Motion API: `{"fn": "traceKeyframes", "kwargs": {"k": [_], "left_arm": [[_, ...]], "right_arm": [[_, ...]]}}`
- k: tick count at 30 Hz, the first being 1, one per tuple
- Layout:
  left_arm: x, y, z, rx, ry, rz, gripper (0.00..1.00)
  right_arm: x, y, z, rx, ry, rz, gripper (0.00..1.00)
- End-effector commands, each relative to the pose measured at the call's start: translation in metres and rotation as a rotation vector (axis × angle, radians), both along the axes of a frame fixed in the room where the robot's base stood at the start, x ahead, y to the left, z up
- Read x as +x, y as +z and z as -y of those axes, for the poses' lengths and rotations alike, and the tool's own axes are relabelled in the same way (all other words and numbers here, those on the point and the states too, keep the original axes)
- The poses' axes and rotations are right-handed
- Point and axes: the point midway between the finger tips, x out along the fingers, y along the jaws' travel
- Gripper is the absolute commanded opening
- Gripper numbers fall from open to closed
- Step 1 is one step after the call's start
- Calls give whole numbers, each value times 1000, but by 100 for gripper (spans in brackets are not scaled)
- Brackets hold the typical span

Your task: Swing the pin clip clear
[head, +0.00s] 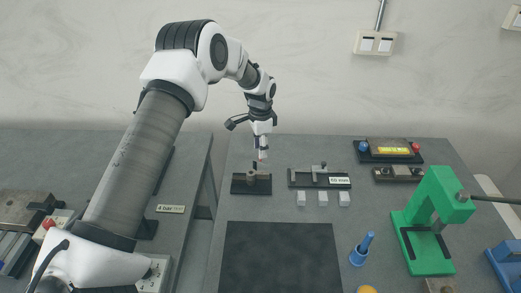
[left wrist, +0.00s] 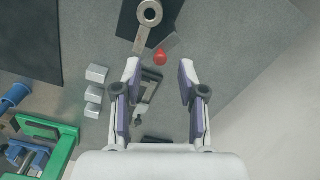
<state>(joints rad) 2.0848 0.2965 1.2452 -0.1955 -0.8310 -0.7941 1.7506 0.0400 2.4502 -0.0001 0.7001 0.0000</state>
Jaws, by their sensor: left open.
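A dark fixture plate (head: 241,187) with an upright post stands on the grey table below my left gripper (head: 262,156). In the left wrist view, the plate (left wrist: 133,22) shows at the top edge with a round ringed post (left wrist: 150,13). A flat metal arm (left wrist: 141,39), perhaps the pin clip, runs from the post. A small red tip (left wrist: 160,57) lies close to that arm, just beyond my left fingertips (left wrist: 160,70). My left gripper is open, with nothing between its fingers, apart from the fixture. The right gripper is not in view.
A second fixture (head: 334,182) with a label stands to the right, with white blocks (head: 323,199) before it. A dark mat (head: 280,258) lies in front.

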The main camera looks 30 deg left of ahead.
Motion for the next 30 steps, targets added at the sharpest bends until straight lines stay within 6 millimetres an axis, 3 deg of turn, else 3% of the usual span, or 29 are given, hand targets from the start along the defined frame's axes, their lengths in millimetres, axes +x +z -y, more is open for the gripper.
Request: {"fn": "traceKeyframes", "kwargs": {"k": [5, 12, 15, 16, 23, 30], "left_arm": [[0, -20, 0, 1, 0, -1, 41], [0, -23, 0, 1, 1, 1, 41], [0, -23, 0, 1, 1, 1, 6], [0, -23, 0, 1, 1, 1, 0], [1, -23, 0, 1, 12, 1, 0], [7, -24, -2, 0, 286, 1, 0]], "right_arm": [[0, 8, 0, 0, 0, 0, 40], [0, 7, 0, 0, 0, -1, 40], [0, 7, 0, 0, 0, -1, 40], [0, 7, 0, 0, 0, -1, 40], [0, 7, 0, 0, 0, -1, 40], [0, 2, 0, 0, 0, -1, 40]]}}
